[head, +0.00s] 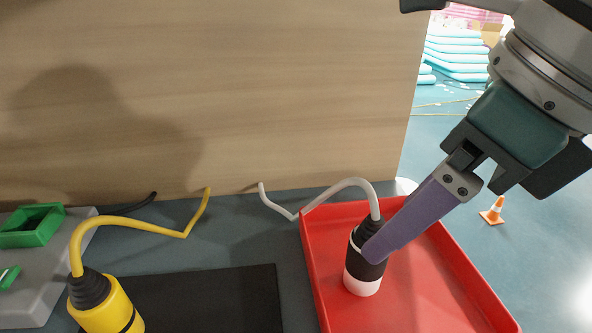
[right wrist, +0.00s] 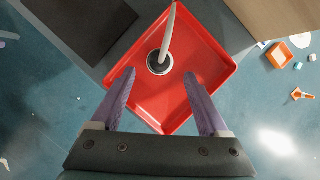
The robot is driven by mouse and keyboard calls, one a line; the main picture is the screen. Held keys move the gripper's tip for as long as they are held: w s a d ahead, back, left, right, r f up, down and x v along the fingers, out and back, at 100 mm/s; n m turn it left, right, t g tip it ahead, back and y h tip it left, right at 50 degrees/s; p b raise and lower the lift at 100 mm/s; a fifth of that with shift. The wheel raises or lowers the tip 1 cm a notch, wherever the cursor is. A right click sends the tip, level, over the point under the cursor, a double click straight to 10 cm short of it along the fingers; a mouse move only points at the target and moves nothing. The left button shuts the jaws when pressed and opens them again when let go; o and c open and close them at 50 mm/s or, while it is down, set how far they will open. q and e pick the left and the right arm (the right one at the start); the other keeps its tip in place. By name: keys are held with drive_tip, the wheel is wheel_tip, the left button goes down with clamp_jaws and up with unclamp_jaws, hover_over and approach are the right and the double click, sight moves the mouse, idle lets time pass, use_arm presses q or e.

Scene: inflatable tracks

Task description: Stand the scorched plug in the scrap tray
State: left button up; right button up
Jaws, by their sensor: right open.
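A white plug with a black upper part (head: 362,273) stands upright in the red tray (head: 440,286), near its left side. Its white cord (head: 345,184) rises from the top and bends over the tray's left edge. In the right wrist view the plug (right wrist: 159,66) shows from above, between and just beyond the fingertips. My right gripper (head: 375,248) is open at the plug; one purple finger overlaps it in the head view. The two fingers (right wrist: 159,76) are apart in the right wrist view with no visible grip. My left gripper is not in view.
A grey block with green sockets (head: 32,226) is at far left. A wooden panel (head: 220,90) rises behind. An orange cone (head: 493,212) stands on the floor.

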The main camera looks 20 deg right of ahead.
drive_tip(key=p+v, duration=0.2)
drive_tip(key=v, duration=0.3)
drive_tip(key=shift+r, duration=0.2)
idle(0.3)
idle(0.8)
